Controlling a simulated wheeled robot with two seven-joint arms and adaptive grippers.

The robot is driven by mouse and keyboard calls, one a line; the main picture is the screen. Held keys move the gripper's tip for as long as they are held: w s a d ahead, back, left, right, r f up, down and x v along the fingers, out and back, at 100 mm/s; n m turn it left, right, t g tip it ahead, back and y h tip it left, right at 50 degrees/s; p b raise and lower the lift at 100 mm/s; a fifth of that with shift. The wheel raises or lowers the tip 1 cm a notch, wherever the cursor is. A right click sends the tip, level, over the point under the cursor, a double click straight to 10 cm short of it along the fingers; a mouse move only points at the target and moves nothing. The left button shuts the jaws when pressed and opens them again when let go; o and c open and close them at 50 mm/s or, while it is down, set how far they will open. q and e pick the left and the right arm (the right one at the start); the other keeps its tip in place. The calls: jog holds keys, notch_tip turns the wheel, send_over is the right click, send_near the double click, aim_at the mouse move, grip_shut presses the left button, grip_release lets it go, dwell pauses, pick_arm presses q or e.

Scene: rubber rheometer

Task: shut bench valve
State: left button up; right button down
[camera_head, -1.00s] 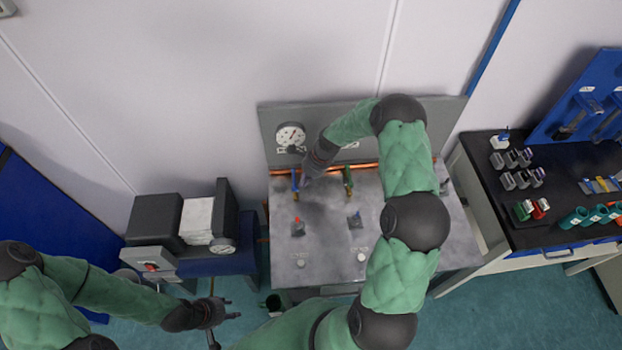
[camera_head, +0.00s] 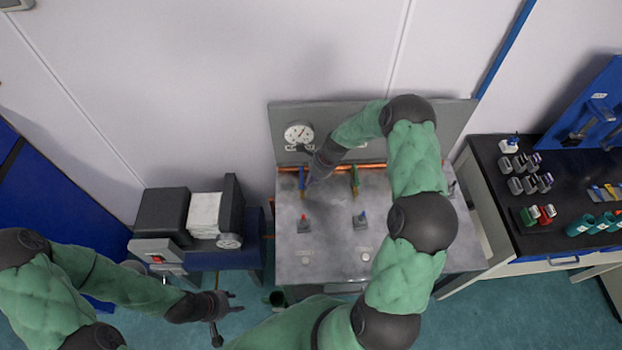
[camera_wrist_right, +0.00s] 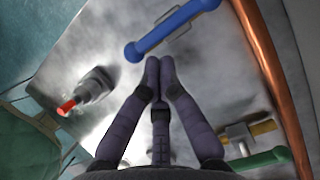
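A valve with a blue lever (camera_head: 302,179) stands on the left of the grey bench top, below the round gauge. A valve with a green lever (camera_head: 355,178) stands to its right. In the right wrist view the blue lever (camera_wrist_right: 172,30) lies just beyond my fingertips, and part of the green lever (camera_wrist_right: 262,160) shows at lower right. My right gripper (camera_wrist_right: 158,72) has its fingertips together with nothing between them, close beside the blue lever's rounded end; contact is unclear. My left gripper (camera_head: 232,301) is empty with fingers apart, left of the bench front.
Two small taps, one red-tipped (camera_head: 304,221) and one blue-tipped (camera_head: 362,220), stand nearer the bench front. A copper pipe (camera_wrist_right: 272,70) runs along the back. A boxy machine (camera_head: 185,220) stands left; a black-topped table (camera_head: 500,205) with small parts stands right.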

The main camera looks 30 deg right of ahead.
jog(key=shift+s+a+m+p, duration=0.15)
jog(key=shift+a+m+p, duration=0.1)
jog(key=shift+m+p, duration=0.25)
